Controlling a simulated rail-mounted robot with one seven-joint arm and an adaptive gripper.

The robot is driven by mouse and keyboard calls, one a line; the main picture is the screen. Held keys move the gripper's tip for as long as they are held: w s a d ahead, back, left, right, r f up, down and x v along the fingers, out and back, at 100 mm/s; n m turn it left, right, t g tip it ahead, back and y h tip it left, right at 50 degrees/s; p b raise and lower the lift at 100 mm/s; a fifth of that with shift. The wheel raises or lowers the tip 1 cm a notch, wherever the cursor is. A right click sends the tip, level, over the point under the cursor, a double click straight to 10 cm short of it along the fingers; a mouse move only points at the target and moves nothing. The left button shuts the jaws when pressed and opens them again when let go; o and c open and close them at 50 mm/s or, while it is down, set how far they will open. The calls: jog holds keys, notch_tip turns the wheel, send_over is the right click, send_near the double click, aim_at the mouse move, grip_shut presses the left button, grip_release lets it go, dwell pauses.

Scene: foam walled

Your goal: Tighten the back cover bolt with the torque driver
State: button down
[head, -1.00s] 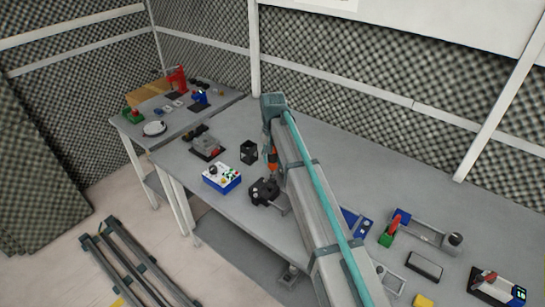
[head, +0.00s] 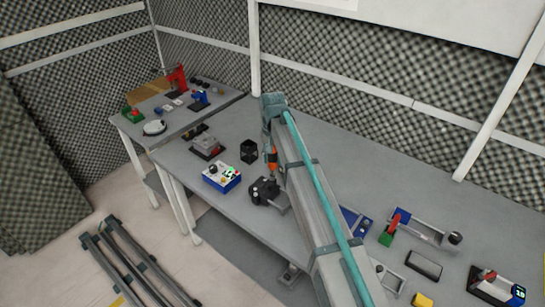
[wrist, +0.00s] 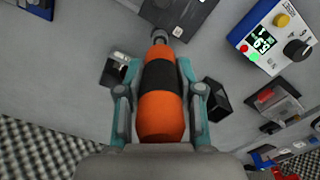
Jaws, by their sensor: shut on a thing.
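The torque driver (wrist: 160,100), orange with a black band, is held lengthwise between the two fingers of my gripper (wrist: 159,68). Its grey tip points at a dark block (wrist: 183,10) at the top of the wrist view. The tip overlaps the block's near edge there, and I cannot tell whether it touches. In the head view the orange driver (head: 273,158) hangs upright under my gripper (head: 270,146), just above a black fixture (head: 264,189) on the bench. The back cover bolt cannot be made out; the tip and the fixture's edge hide that spot.
A blue and white box (head: 222,177) with a lit green display stands left of the fixture. A black open holder (head: 249,151) stands behind it. A grey block on a dark base (head: 208,146) sits further left. Several tools and trays lie at the right of the bench.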

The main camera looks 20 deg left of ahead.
jog(key=shift+r, duration=0.2)
jog(key=shift+r+p, duration=1.35)
jog(key=shift+r, duration=1)
